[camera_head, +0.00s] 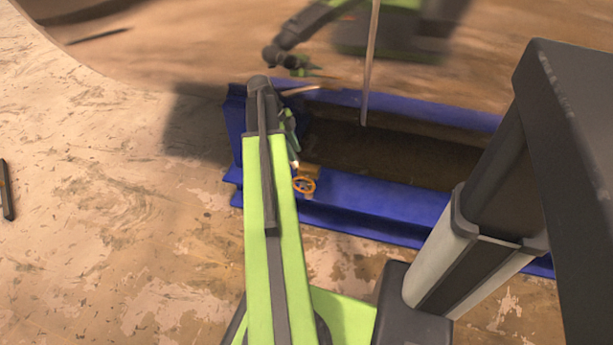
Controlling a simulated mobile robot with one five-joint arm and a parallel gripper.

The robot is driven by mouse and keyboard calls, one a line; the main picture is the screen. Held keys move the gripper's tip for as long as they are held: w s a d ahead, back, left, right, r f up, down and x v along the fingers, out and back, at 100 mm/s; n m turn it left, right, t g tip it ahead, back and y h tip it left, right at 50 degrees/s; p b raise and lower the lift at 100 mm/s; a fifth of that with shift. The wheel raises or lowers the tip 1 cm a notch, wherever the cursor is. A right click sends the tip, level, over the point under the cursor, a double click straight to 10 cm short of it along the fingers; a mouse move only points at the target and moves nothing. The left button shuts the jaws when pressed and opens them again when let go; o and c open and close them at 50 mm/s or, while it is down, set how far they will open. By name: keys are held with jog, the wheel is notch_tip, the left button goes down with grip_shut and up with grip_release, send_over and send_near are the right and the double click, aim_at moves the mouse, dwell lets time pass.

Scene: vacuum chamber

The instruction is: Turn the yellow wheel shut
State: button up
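The yellow wheel (304,186) is a small orange-yellow handwheel with spokes. It sits on the near side of the blue frame (372,196), just right of my arm. My gripper (294,160) shows as a small dark and green shape past the end of my arm, just above the wheel in the picture. The tips look close to the yellow fitting behind the wheel; I cannot tell whether they touch it. My arm hides part of the gripper, and its finger gap cannot be made out.
The blue frame surrounds a dark recessed area (400,150). A thin upright rod (371,65) rises at its far side. A shiny curved wall (180,45) behind mirrors my arm. The worn floor at left is mostly clear, with a dark object (7,190) at the edge.

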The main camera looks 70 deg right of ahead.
aim_at(311, 192)
jog(key=b+x, duration=0.5)
jog(key=w+b+x, duration=0.1)
jog(key=b+x, duration=1)
jog(key=shift+w+a+f, duration=0.2)
jog(key=shift+a+f, duration=0.1)
jog(key=shift+f, duration=0.3)
jog(key=shift+r, duration=0.1)
grip_shut()
